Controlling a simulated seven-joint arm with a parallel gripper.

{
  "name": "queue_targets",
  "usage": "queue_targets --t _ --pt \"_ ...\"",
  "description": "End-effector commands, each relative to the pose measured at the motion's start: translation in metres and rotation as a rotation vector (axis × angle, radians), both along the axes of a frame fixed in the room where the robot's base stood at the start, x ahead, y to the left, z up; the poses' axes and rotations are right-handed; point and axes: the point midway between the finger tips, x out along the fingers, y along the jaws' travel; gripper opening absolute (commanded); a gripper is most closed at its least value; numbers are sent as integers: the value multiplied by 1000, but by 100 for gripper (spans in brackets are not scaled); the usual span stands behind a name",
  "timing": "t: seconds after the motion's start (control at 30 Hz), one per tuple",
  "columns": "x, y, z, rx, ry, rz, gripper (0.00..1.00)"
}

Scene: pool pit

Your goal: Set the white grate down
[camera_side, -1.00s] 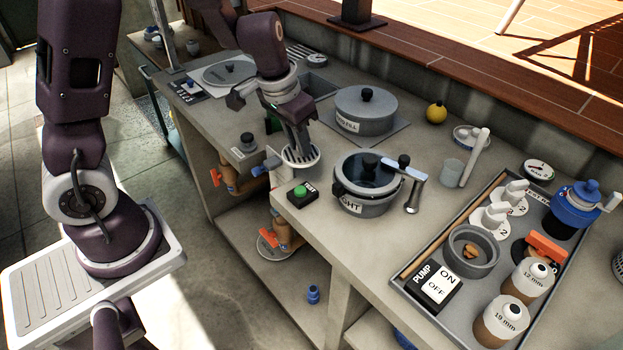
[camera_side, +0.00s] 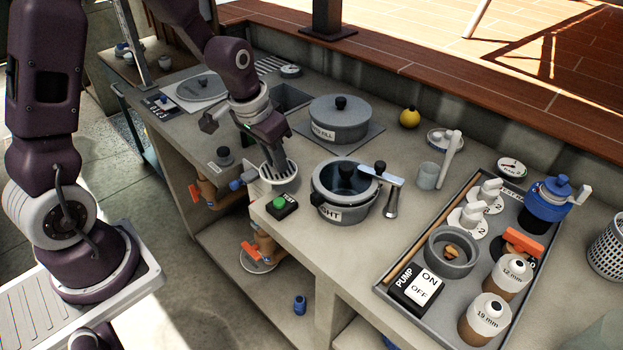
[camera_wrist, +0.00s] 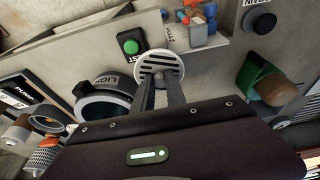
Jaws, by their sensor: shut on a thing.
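The white grate (camera_side: 284,175) is a round slotted disc over the counter's front edge, left of the glass-lidded pot. In the side view it looks a little tilted, with a pale rounded body directly below; I cannot tell whether they touch. My gripper (camera_side: 276,163) comes down from above and is shut on the grate. In the wrist view, the grate (camera_wrist: 160,62) shows its slots beyond the two fingers (camera_wrist: 160,84). The grip contact is partly hidden.
A green push button (camera_side: 281,203) stands just in front of the grate, and the glass-lidded pot (camera_side: 343,195) is close on its right. A grey lidded pot (camera_side: 340,125) stands behind. Orange-handled valves (camera_side: 262,250) are below the counter edge.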

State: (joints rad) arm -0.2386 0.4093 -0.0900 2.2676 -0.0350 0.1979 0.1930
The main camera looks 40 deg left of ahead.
Motion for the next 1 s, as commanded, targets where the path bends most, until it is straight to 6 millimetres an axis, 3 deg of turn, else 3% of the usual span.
queue_targets --t 0.2,0.4,0.5,0.7,1.0 --pt "78 19 18 -3 -4 4 0" --pt "126 34 35 -3 1 6 0" --pt "133 37 31 -3 5 6 0" --pt "133 37 -14 -3 7 4 0" --pt "134 37 -61 -4 3 5 0"
